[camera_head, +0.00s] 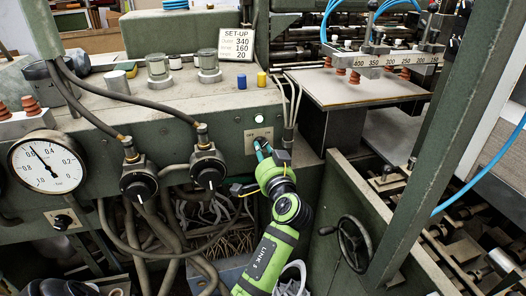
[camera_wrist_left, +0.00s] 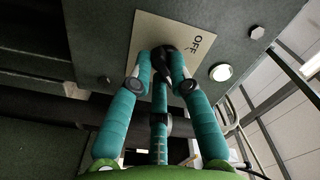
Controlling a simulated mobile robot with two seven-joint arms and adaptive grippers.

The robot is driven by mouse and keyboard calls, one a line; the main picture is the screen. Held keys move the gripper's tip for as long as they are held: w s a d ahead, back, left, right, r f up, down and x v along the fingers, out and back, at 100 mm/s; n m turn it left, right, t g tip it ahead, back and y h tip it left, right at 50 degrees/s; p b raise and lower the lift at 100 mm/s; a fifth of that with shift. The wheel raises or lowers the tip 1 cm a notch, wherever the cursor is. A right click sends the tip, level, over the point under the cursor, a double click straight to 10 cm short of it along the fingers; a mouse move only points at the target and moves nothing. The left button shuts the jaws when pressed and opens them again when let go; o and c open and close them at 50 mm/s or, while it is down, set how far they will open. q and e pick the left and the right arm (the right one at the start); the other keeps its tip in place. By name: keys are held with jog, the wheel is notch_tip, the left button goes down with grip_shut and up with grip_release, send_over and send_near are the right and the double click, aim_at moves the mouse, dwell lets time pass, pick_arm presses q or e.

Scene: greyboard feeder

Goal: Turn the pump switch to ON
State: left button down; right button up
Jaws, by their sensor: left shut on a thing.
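The pump switch is a black knob (camera_wrist_left: 168,58) on a pale label plate (camera_wrist_left: 148,32) on the green machine front. "OFF" is readable on the plate beside the knob in the wrist view; the other lettering is hidden. In the head view the plate (camera_head: 250,136) sits below a white round button. My left gripper (camera_head: 263,150), green with teal fingers, reaches up from below. Its fingers (camera_wrist_left: 166,68) are shut around the knob and cover most of it, so I cannot tell exactly where the knob points. My right gripper is not in view.
A white button (camera_head: 259,118) sits just above the plate. To the left are two black valve knobs with hoses (camera_head: 208,168) and a pressure gauge (camera_head: 47,163). A handwheel (camera_head: 354,243) is at lower right. A set-up card (camera_head: 233,44) stands on the ledge.

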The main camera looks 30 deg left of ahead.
pick_arm(q)
jog(key=c, duration=1.1)
grip_release()
jog(key=shift+c, duration=0.2)
jog(key=v, duration=0.7)
jog(key=shift+s+d, duration=0.15)
jog(key=shift+s, duration=0.05)
